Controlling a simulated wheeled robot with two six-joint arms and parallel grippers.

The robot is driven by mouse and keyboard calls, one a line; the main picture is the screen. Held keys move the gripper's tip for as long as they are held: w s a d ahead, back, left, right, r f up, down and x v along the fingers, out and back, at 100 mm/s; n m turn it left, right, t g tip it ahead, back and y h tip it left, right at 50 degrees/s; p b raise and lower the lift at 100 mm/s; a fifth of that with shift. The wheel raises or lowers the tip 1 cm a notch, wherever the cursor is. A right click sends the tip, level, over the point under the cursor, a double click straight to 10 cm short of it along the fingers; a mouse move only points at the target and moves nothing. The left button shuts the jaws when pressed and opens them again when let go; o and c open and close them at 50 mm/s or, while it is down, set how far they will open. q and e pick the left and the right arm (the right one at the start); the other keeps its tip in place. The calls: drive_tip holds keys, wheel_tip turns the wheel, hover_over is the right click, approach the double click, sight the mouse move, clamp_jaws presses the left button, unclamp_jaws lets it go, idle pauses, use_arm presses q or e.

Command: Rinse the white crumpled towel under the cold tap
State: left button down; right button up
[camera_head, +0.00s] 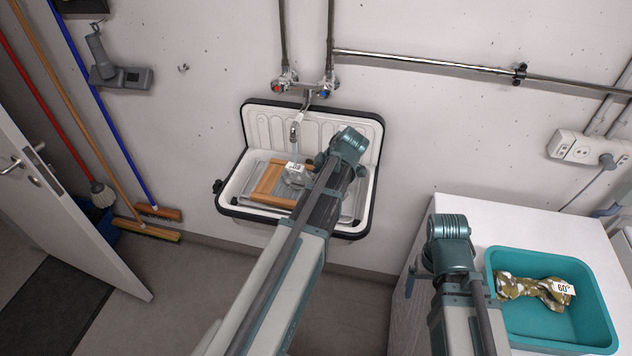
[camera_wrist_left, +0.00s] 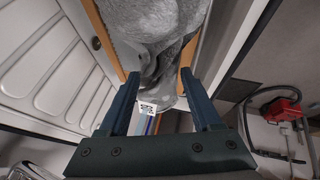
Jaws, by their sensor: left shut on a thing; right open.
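The crumpled towel (camera_head: 297,175) hangs over the sink (camera_head: 232,190), below the tap spout (camera_head: 294,132), and looks pale with a white tag. In the left wrist view the towel (camera_wrist_left: 165,35) looks grey, with folds between the fingers. My left gripper (camera_head: 312,172) is shut on it; its fingers also show in the left wrist view (camera_wrist_left: 160,90). A faint clear stream seems to fall from the spout onto the towel. The cold tap (camera_head: 325,91) has a blue mark, the hot tap (camera_head: 280,86) a red one. My right gripper (camera_head: 412,274) is open, left of the teal tub, mostly hidden by its wrist.
A wooden-framed grate (camera_head: 268,184) lies across the sink. The teal tub (camera_head: 492,262) on a white top (camera_head: 545,228) holds a camouflage cloth (camera_head: 525,288) tagged 60°. Brooms (camera_head: 160,212) and an open door (camera_head: 75,205) are at left. A socket (camera_head: 575,147) is at right.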

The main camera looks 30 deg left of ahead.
use_arm(q)
drive_tip(key=shift+a, duration=0.15)
drive_tip(key=s+d+r+p, duration=0.1)
drive_tip(key=s, duration=0.6)
drive_tip(key=shift+d, duration=0.3)
idle(0.5)
idle(1.1)
